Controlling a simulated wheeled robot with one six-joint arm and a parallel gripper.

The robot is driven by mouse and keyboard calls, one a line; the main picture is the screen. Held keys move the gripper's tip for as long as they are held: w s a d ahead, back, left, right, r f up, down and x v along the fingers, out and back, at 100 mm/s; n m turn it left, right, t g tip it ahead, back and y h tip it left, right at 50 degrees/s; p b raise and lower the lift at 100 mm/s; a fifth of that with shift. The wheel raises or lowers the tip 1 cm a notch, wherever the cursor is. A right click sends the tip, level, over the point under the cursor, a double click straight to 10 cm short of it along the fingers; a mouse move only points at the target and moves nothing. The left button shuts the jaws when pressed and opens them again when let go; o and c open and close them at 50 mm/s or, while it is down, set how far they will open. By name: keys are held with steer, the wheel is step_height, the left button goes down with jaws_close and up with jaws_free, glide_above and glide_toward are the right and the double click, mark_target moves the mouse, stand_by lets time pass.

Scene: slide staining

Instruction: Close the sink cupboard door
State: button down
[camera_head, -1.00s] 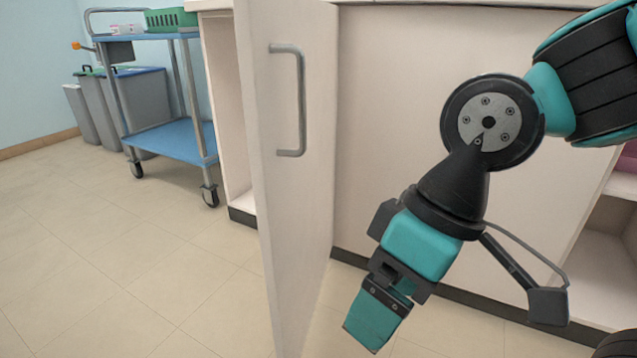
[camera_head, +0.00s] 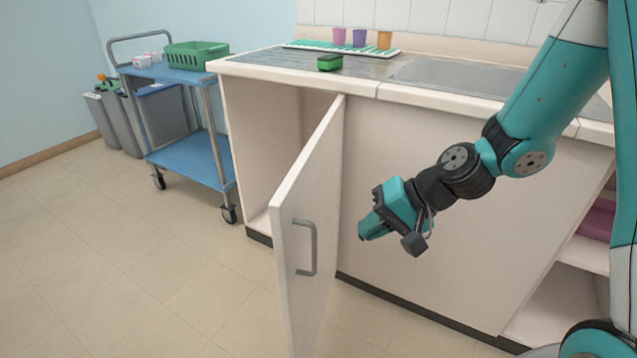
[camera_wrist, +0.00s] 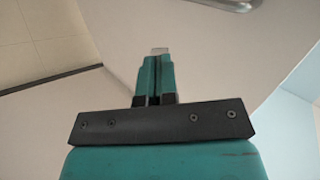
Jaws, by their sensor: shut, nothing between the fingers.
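The sink cupboard door (camera_head: 308,215) is a pale panel standing wide open, swung out from the cupboard front and hinged on its right edge. The cupboard opening (camera_head: 270,140) shows an empty-looking pale inside. In the wrist view, the shut fingers (camera_wrist: 157,75) point toward a pale panel, and part of a grey bar shows at the top. I cannot tell whether they touch anything.
A blue trolley (camera_head: 185,160) with a green basket (camera_head: 196,55) stands left of the cupboard. Grey bins (camera_head: 160,110) are behind it. The counter holds a green sponge (camera_head: 329,63) and several cups. Floor in front of and left of the door is clear.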

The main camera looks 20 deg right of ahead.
step_height(320, 180, up, 2)
steer(key=d+m+p, duration=0.1)
steer(key=t, duration=0.1)
glide_toward(306, 234)
steer(key=shift+m, duration=0.4)
steer(key=x, duration=0.5)
steer(key=shift+s+d+f, duration=0.1)
steer(key=shift+s+f, duration=0.15)
steer(key=shift+f, duration=0.3)
steer(key=shift+w+a, duration=0.4)
steer(key=shift+a, duration=0.25)
steer(key=shift+w+a, duration=0.1)
